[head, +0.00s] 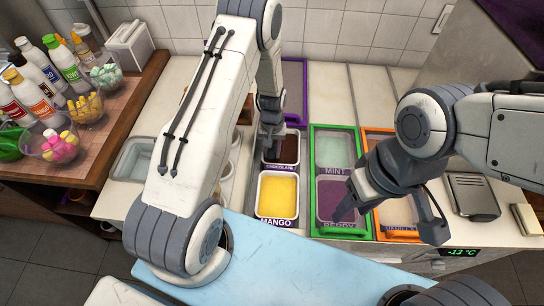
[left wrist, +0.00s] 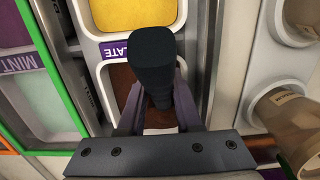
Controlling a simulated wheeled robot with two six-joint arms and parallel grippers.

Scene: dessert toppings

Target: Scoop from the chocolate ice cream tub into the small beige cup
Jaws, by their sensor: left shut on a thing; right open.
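The chocolate tub (head: 285,148) holds dark brown ice cream and sits behind the mango tub. It also shows in the left wrist view (left wrist: 124,82). My left gripper (head: 270,128) is over the chocolate tub, shut on a dark handle (left wrist: 154,60), seen nearly end-on between the fingers. The handle's lower end is hidden, so I cannot tell whether it touches the ice cream. A beige cup (left wrist: 296,118) stands in a holder beside the tubs; in the head view my left arm hides much of that area. My right gripper (head: 391,215) is open and empty above the right-hand tubs.
The yellow mango tub (head: 277,195) is in front of the chocolate tub. Mint (head: 333,150) and berry tubs sit in a green frame (head: 312,185). Toppings cups and bottles stand on the wooden counter (head: 140,85) at left. A pale blue board (head: 300,265) lies in front.

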